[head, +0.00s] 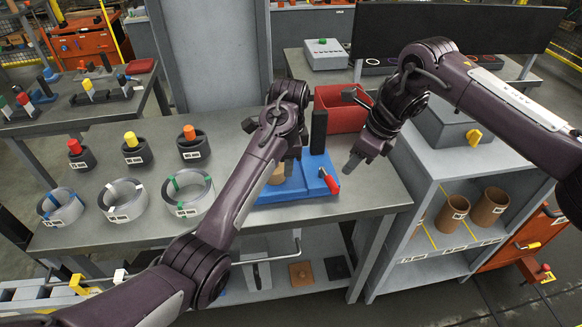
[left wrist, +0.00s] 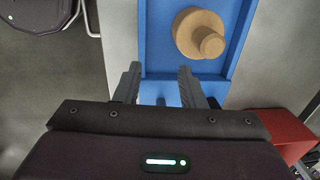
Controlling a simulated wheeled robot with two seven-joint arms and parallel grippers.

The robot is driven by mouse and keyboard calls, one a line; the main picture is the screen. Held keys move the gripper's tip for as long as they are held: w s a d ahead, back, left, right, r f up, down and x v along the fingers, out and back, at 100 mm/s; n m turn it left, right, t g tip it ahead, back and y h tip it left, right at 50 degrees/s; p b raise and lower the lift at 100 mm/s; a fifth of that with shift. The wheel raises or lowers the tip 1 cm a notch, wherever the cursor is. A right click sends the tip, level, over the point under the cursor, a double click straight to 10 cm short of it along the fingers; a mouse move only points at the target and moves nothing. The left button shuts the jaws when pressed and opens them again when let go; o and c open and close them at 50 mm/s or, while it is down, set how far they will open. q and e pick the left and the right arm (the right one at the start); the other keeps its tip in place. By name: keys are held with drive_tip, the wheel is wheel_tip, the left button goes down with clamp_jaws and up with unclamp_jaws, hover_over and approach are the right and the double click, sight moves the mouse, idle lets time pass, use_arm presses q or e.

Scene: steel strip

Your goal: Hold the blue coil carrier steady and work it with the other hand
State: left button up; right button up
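The blue coil carrier (head: 300,190) lies on the grey bench, partly hidden behind my left arm. It carries a wooden cylinder (head: 277,176), and a dark upright post (head: 318,132) and a red-handled lever (head: 330,183) stand at its right side. In the left wrist view, the carrier (left wrist: 158,40) holds a round wooden piece with a knob (left wrist: 203,35). My left gripper (left wrist: 160,78) has its fingers apart at the carrier's near edge; whether they touch it is unclear. My right gripper (head: 353,165) hangs to the right of the carrier, apart from the lever; its finger gap is not clear.
Several labelled strip coils (head: 187,192) and dark holders with coloured knobs (head: 133,148) stand at the bench's left. A red bin (head: 343,112) sits behind the carrier. A grey shelf (head: 420,235) with brown tubes (head: 488,208) stands right. The bench's front right is clear.

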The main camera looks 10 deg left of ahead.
sight(291, 191)
use_arm(q)
drive_tip(key=shift+s+d+f+g+h, duration=0.3)
drive_tip(key=shift+s+d+f+g, duration=0.1)
drive_tip(key=shift+s+d+f, duration=0.35)
wheel_tip(291, 191, down, 7)
drive_tip(key=shift+a+f, duration=0.1)
drive_tip(key=shift+f, duration=0.1)
clamp_jaws()
idle(1.2)
drive_tip(key=shift+s, duration=0.1)
idle(1.0)
